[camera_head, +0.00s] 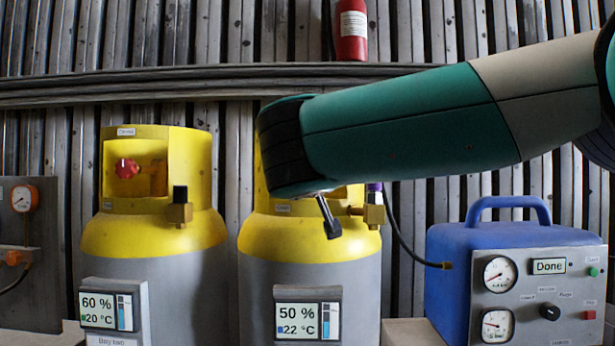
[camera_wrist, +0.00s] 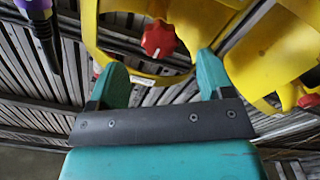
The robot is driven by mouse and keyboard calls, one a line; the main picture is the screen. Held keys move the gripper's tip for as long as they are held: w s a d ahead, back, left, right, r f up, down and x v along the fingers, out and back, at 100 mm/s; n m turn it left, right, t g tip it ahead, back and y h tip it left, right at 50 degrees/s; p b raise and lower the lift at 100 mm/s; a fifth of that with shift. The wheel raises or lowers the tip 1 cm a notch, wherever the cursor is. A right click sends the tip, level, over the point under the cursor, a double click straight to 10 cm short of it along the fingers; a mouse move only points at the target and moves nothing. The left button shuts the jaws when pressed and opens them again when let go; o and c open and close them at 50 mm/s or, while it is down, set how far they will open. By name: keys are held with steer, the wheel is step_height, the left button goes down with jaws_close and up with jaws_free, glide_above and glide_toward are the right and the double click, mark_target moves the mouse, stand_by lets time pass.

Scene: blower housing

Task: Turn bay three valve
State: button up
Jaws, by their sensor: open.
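Two grey cylinders with yellow collars stand side by side in the head view. The left one (camera_head: 155,235) has a red valve knob (camera_head: 127,168) in its collar opening and a "Bay two" label. The right one (camera_head: 290,237) has its collar opening mostly hidden behind my arm, and its bay number cannot be read. In the wrist view, a red knob (camera_wrist: 158,40) sits inside a yellow collar (camera_wrist: 110,35), just beyond and between the fingertips of my gripper (camera_wrist: 162,62). My gripper is open and empty, with its fingers apart and the knob clear of them.
A second yellow collar (camera_wrist: 265,50) with a red knob (camera_wrist: 307,100) is at the right of the wrist view. A purple-topped fitting (camera_head: 375,198) with a black hose leads toward a blue machine (camera_head: 470,250) reading "Done". A red extinguisher (camera_head: 351,30) hangs above.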

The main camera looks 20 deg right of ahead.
steer(key=b+v, duration=0.1)
steer(key=v, duration=0.7)
steer(key=shift+s, duration=0.35)
steer(key=s+f+n+g+y+p, duration=0.1)
steer(key=s+f+g+y+p, duration=0.15)
steer(key=f, duration=0.25)
steer(key=s+d+f+n+g+y+p, duration=0.1)
steer(key=f+g+y+p, duration=0.1)
steer(key=f+g+p, duration=0.15)
steer(key=s+f+n+g+y+p, duration=0.1)
steer(key=f+g+y+p, duration=0.15)
steer(key=f, duration=0.35)
steer(key=s+f+g+y+p, duration=0.1)
steer(key=s+g, duration=0.3)
steer(key=s, duration=0.5)
steer(key=s+f+n+g+y+p, duration=0.1)
steer(key=s+f+g+p, duration=0.1)
steer(key=s, duration=0.7)
steer(key=f+g, duration=0.1)
steer(key=g, duration=0.1)
steer(key=shift+s+a+f+g+y, duration=0.35)
steer(key=shift+y, duration=0.05)
